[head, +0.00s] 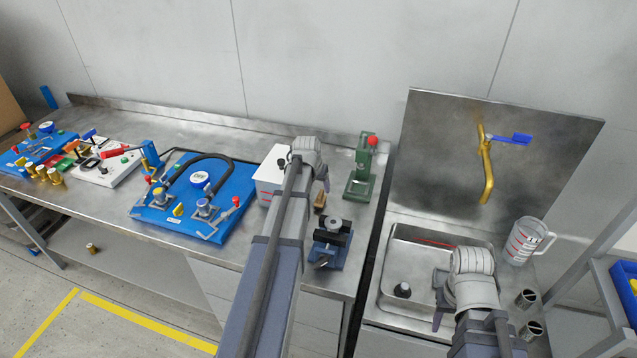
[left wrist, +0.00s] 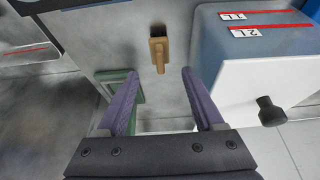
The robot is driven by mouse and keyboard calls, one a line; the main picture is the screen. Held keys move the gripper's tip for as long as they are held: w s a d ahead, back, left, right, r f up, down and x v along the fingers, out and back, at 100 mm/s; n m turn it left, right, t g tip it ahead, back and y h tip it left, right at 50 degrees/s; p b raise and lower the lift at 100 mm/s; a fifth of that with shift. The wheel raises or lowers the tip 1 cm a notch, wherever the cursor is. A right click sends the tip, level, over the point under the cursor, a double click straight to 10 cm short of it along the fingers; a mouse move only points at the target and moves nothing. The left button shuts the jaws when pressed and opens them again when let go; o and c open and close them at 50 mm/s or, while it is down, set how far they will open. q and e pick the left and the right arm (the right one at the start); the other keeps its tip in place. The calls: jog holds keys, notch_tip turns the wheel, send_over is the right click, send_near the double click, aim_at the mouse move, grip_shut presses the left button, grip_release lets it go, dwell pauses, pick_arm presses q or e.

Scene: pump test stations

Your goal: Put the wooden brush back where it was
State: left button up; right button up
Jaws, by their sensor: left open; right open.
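The wooden brush (left wrist: 159,52) lies on the steel bench, ahead of my left gripper's fingers in the left wrist view. In the head view the brush (head: 320,201) shows as a small brown piece just right of my left arm, partly hidden. My left gripper (head: 324,180) is open and empty above the bench. Its two purple fingers (left wrist: 163,95) stand apart in the left wrist view, with the brush beyond the gap between their tips. My right gripper (head: 438,300) is open over the sink, partly hidden by its wrist.
A green press (head: 362,168) with a red knob stands right of the brush. A white tank (head: 270,178) with a black knob stands left, and a blue vise (head: 330,243) in front. The sink (head: 400,255) and a clear jug (head: 526,240) are at right.

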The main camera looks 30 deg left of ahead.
pick_arm(q)
jog(key=shift+p+v, duration=0.5)
jog(key=shift+v, duration=0.65)
jog(key=s+d+f+m+g, duration=0.15)
jog(key=s+d, duration=0.25)
jog(key=d, duration=0.7)
jog(key=s+d+m+g, duration=0.15)
jog(key=s+d, duration=0.25)
jog(key=d, duration=0.7)
jog(key=s+d+m+g, duration=0.1)
jog(key=s+d+m, duration=0.2)
jog(key=s+d, duration=1.1)
jog(key=shift+s+m+g, duration=0.3)
jog(key=shift+s, duration=0.1)
